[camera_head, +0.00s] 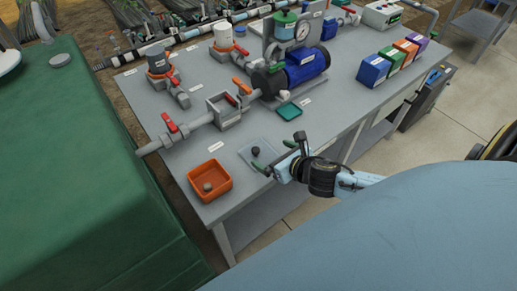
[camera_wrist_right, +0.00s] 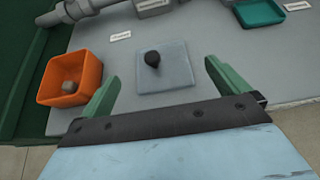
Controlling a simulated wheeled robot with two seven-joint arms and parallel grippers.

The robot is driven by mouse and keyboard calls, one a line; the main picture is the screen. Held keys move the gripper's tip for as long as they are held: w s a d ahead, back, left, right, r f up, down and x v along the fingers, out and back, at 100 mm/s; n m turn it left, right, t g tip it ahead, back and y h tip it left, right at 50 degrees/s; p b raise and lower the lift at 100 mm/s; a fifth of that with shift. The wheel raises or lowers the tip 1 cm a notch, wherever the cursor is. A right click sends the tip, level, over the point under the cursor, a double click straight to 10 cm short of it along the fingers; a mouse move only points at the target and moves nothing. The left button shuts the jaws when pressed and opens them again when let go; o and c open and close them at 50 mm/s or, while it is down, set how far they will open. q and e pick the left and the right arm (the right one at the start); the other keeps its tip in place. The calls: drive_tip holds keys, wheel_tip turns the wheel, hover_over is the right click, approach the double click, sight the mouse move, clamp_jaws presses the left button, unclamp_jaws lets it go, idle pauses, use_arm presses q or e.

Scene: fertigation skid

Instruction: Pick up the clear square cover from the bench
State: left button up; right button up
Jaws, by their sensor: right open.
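The clear square cover (camera_head: 244,152) lies flat on the grey bench, with a dark round knob (camera_head: 255,150) on it. In the right wrist view the cover (camera_wrist_right: 177,75) lies ahead of my fingers, its dark knob (camera_wrist_right: 152,58) near the middle. My right gripper (camera_head: 278,159) is open and empty, at the near edge of the cover and partly in front of it in the head view. In the wrist view the green fingers of the right gripper (camera_wrist_right: 168,95) stand apart, one on each side of the cover's near part. My left gripper is not in view.
An orange tray (camera_head: 227,182) with a grey round piece stands left of the cover. A teal tray (camera_head: 289,111) and the blue pump (camera_head: 306,66) are beyond it. Grey pipe with red-handled valves (camera_head: 172,127) runs behind. Coloured boxes (camera_head: 373,71) stand at the right.

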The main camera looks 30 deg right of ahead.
sight(259, 151)
drive_tip(key=b+x, duration=0.1)
drive_tip(key=x, duration=0.9)
drive_tip(key=shift+a+f+b, duration=0.1)
drive_tip(key=shift+a+b, duration=0.05)
drive_tip(key=shift+b, duration=0.15)
drive_tip(key=shift+c, duration=0.3)
drive_tip(key=c, duration=0.8)
